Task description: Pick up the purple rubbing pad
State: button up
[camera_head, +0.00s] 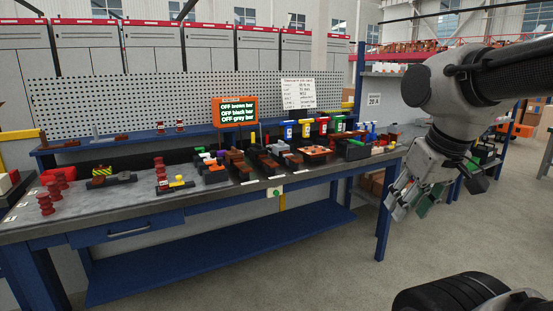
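A small purple piece (220,154), which looks like the purple rubbing pad, is among small coloured parts in the middle of the workbench (110,218). It is too small to make out its shape or what it rests on. My gripper (409,212) hangs at the right, in front of the bench's right end and well apart from the purple piece. Its fingers point down and to the left and look spread, with nothing clearly seen between them.
Dark red stacked insulators (45,204) stand at the bench's left. Several dark blocks and coloured canisters (323,125) crowd its middle and right. An orange-framed sign (237,111) rises behind. A blue rack post (358,82) stands near my arm. The floor (330,265) in front is clear.

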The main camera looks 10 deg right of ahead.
aim_at(220, 153)
jog(key=i+j+u, duration=0.25)
jog(key=i, duration=0.8)
jog(key=i+l+u, duration=0.25)
jog(key=i, duration=0.8)
jog(key=j, duration=0.1)
